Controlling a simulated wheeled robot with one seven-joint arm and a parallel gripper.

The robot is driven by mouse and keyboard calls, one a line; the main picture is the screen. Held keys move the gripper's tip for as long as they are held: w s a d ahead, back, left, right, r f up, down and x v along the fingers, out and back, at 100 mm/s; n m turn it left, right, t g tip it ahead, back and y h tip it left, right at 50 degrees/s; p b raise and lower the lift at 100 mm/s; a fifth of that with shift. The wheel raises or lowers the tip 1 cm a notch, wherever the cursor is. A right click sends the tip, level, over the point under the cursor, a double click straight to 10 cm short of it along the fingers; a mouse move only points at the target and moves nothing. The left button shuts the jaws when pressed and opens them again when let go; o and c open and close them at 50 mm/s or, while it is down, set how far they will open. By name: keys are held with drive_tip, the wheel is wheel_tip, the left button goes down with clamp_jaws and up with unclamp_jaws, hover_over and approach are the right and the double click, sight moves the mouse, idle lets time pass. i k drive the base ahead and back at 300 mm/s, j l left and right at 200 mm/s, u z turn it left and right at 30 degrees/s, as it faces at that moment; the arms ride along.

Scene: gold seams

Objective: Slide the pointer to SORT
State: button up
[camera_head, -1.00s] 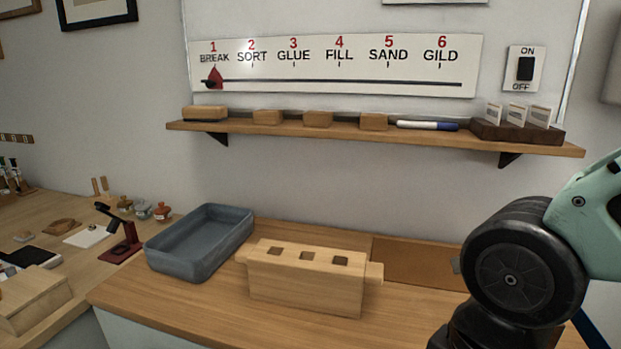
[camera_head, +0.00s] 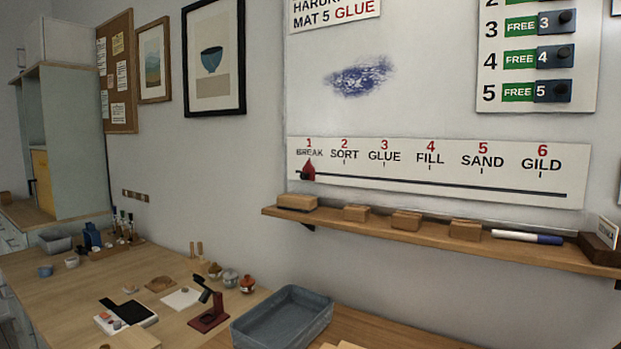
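The red pointer (camera_head: 308,171) stands on its dark slider track (camera_head: 430,184) at the far left end, under "1 BREAK". The white label strip (camera_head: 575,165) on the wall reads BREAK, SORT, GLUE, FILL, SAND and GILD from left to right. The SORT mark (camera_head: 344,155) is the second label, just right of the pointer. My gripper is not in view.
A wooden shelf (camera_head: 400,232) with several blocks and a marker (camera_head: 527,237) runs just below the strip. A blue-grey tray (camera_head: 283,318) sits on the bench below. A board with FREE tags (camera_head: 538,55) hangs upper right.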

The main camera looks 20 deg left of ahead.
sight(308, 173)
drive_tip(key=i+j+z, duration=0.1)
drive_tip(key=j, duration=0.65)
drive_tip(key=i+j+z, duration=0.15)
drive_tip(key=j, duration=0.65)
drive_tip(key=k, duration=0.05)
